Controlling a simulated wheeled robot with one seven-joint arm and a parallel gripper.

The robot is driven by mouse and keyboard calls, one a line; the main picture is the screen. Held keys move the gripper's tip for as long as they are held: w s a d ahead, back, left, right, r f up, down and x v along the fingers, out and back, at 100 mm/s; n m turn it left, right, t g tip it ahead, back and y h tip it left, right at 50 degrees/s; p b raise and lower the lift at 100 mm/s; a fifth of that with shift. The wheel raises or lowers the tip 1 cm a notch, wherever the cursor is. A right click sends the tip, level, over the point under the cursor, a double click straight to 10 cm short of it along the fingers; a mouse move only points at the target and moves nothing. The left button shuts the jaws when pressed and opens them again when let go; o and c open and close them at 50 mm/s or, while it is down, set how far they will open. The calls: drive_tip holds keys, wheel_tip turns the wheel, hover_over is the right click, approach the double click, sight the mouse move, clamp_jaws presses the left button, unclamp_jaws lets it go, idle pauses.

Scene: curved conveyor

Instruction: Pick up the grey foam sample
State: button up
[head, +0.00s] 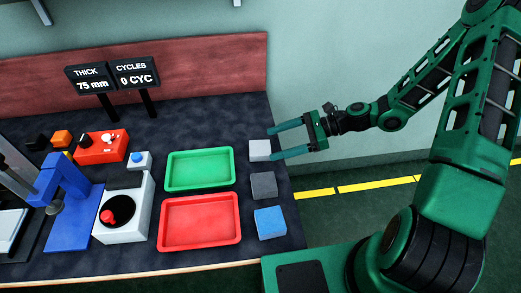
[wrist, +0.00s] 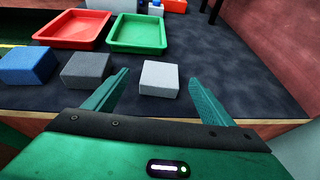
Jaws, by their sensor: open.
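The grey foam sample (head: 263,186) is a dark grey block on the table's right side, in the middle of a row of three blocks. In the wrist view the grey foam sample (wrist: 88,68) lies left of my left finger, outside the jaws. A pale, near-white block (head: 259,150) stands behind it; in the wrist view this pale block (wrist: 159,78) lies between the finger lines, at about fingertip distance. My gripper (head: 275,143) is open and empty, reaching in from the right with its fingertips at the pale block. I cannot tell its exact height above the table.
A blue block (head: 270,223) sits in front of the grey one. A green tray (head: 236,176) and a red tray (head: 237,231) lie left of the row. A reddish backboard (head: 220,70) runs along the table's rear. Dark table surface is clear behind the pale block.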

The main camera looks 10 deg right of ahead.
sight(264, 147)
drive_tip(key=shift+f+x, duration=0.15)
drive_tip(key=shift+x, duration=1.4)
drive_tip(key=shift+f+x, duration=0.15)
drive_tip(key=shift+x, duration=1.4)
drive_tip(key=shift+w+d, duration=0.15)
drive_tip(key=c, duration=1.1)
